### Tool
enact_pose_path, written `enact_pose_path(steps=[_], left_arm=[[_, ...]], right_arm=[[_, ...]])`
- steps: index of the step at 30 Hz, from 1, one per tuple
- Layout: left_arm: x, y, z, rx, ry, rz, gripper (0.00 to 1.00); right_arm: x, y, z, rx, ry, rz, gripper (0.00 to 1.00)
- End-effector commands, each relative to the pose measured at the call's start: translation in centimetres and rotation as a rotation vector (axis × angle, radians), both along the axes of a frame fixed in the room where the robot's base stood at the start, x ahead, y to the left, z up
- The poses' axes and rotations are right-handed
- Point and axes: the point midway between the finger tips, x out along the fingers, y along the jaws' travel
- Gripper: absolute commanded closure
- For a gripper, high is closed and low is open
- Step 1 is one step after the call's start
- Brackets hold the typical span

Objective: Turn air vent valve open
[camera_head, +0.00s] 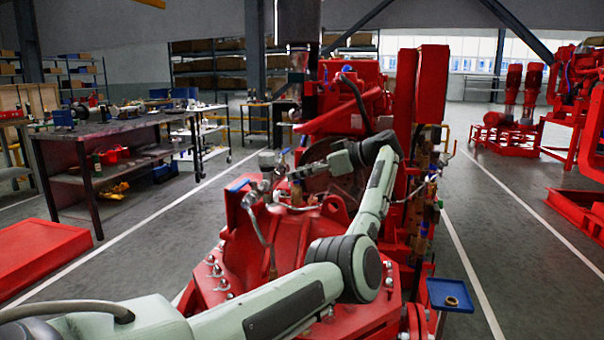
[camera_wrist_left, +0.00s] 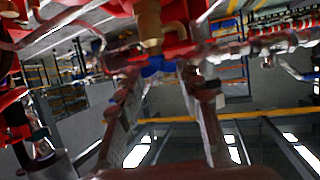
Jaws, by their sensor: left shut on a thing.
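The air vent valve shows in the left wrist view as a brass body (camera_wrist_left: 150,28) with a small blue handle (camera_wrist_left: 157,67) below it. My left gripper (camera_wrist_left: 165,80) has its two fingers on either side of the blue handle and is shut on it. In the head view my left arm comes in from the lower left, bends, and its gripper (camera_head: 284,172) points left over the red pump. There the valve is too small and cluttered to make out. My right gripper is in neither view.
The red pumpset (camera_head: 255,240) fills the middle, with thin pipes around the gripper. A blue tray (camera_head: 470,303) holding a ring is at the lower right. A cluttered workbench (camera_head: 70,140) stands left.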

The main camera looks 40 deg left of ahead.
Motion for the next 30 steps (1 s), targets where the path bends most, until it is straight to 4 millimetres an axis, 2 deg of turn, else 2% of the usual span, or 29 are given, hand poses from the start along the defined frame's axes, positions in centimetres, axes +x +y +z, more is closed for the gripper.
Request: enact_pose_path(steps=[14, 15, 16, 26, 30], left_arm=[[0.0, -0.1, -0.3, -0.006, 0.002, 0.011, 0.93], [0.0, -0.1, -0.3, -0.006, 0.002, 0.011, 0.6], [0.0, -0.1, -0.3, -0.006, 0.002, 0.011, 0.56], [0.1, -0.2, 0.0, -0.003, 0.0, 0.008, 0.55], [0.4, -1.5, 0.5, -0.003, 0.001, 0.007, 0.55]], right_arm=[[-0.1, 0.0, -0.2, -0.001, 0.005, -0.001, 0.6], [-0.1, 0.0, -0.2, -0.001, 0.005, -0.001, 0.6], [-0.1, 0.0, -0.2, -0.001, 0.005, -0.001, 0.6], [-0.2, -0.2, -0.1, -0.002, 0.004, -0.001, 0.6], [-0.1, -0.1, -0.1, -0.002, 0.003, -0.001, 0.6]])
